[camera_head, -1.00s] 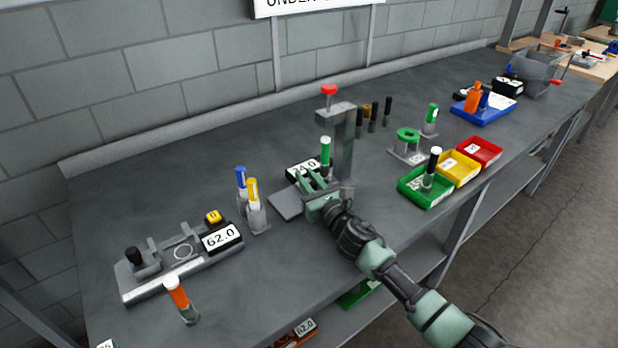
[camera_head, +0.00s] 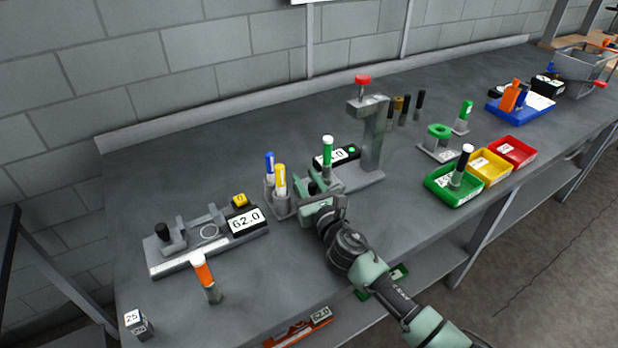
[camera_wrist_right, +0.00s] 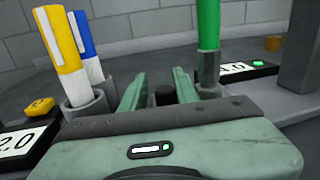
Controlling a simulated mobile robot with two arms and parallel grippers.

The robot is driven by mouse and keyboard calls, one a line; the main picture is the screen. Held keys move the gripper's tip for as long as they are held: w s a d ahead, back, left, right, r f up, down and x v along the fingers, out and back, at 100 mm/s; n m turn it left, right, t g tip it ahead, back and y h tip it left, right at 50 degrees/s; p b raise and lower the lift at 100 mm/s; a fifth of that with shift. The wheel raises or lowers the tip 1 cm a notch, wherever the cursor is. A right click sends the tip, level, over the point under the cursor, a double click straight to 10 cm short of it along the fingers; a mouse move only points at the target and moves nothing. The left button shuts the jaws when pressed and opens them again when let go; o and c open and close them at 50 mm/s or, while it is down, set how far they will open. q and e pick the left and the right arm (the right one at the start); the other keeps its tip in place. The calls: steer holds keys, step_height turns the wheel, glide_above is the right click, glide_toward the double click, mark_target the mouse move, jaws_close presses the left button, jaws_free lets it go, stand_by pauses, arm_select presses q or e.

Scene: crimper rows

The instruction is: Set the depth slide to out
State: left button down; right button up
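No part is labelled as the depth slide. The press stand (camera_head: 372,140) has a red-topped knob (camera_head: 363,80), a low grey base (camera_head: 362,180) and a display (camera_head: 345,155). A green marker (camera_head: 328,150) stands upright left of the display; it also shows in the wrist view (camera_wrist_right: 208,40), in a grey socket. My right gripper (camera_head: 318,182) is low at the left end of the base. In the wrist view its fingers (camera_wrist_right: 157,90) are apart, with a short black knob (camera_wrist_right: 165,95) between them, close to the right finger; contact is unclear. My left gripper is out of view.
Blue (camera_head: 269,165) and yellow (camera_head: 280,180) markers stand in holders close left of the gripper. A gauge fixture (camera_head: 165,265) and orange marker (camera_head: 203,273) are farther left. Green (camera_head: 440,195), yellow (camera_head: 492,178) and red (camera_head: 526,160) bins stand right.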

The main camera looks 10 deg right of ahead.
steer(key=shift+r, duration=0.1)
steer(key=s, duration=0.2)
steer(key=s+d, duration=0.1)
steer(key=s, duration=0.4)
steer(key=shift+s+d, duration=0.2)
steer(key=shift+s, duration=0.15)
